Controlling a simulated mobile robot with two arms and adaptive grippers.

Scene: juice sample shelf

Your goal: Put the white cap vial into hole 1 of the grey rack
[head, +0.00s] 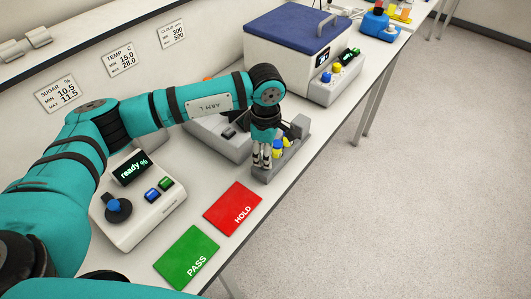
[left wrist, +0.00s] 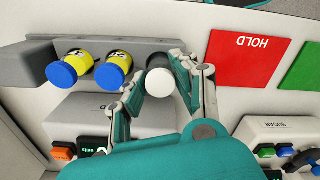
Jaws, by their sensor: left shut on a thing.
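My left gripper (head: 262,162) points down at the near end of the grey rack (head: 263,177). In the left wrist view the fingers (left wrist: 165,86) are shut on the white cap vial (left wrist: 159,81). Its white cap shows between the fingertips; its body is mostly hidden. It is over the end of the rack (left wrist: 140,44) nearest the HOLD mat, and I cannot tell whether its bottom is inside a hole. My right gripper is not in view.
The red HOLD mat (head: 233,209) and green PASS mat (head: 187,257) lie bare nearby. A meter reading "ready" (head: 137,200) stands left of them. A blue-lidded box (head: 297,35) stands farther along. The bench edge is close to the rack.

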